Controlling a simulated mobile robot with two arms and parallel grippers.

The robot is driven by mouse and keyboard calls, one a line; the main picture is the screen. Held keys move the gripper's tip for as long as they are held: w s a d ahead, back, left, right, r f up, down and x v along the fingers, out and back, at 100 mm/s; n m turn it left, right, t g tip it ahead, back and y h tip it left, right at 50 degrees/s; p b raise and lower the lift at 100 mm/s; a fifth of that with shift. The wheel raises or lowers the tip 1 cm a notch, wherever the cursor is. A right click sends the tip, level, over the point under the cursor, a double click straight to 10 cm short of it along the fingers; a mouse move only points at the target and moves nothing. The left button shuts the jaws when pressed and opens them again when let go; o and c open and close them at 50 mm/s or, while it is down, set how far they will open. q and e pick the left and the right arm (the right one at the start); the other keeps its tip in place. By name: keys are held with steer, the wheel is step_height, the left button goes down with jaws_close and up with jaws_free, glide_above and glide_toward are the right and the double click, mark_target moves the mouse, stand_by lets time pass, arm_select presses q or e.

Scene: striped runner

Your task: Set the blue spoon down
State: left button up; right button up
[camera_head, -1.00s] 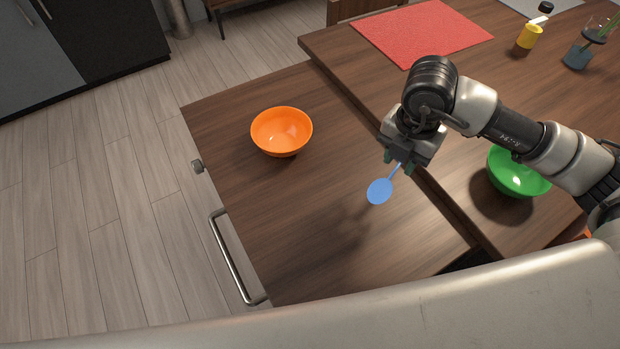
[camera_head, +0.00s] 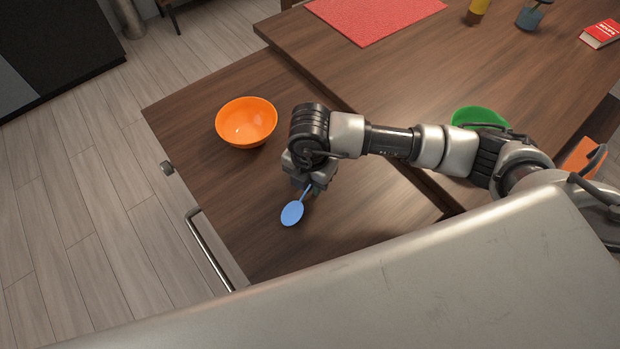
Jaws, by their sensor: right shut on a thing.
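The blue spoon (camera_head: 292,213) is held by its handle in my right gripper (camera_head: 308,188), with its bowl end pointing to the lower left. The gripper is shut on the handle, and the fingers are partly hidden by the wrist. The spoon is over the lower wooden counter (camera_head: 190,125), to the lower right of the orange bowl (camera_head: 246,121). I cannot tell whether the spoon touches the counter. My left gripper is not in view.
The green bowl (camera_head: 478,117) is partly hidden behind my right arm on the higher table. A red mat (camera_head: 375,15), a yellow bottle (camera_head: 477,11), a dark container (camera_head: 530,17) and a red book (camera_head: 600,34) lie farther back. The counter's left part is clear.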

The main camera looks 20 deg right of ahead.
steer(key=shift+f, duration=0.3)
steer(key=o, duration=0.9)
steer(key=shift+r, duration=0.1)
steer(key=shift+r, duration=0.25)
step_height(320, 180, up, 12)
steer(key=shift+f+p, duration=0.15)
steer(key=shift+p, duration=0.25)
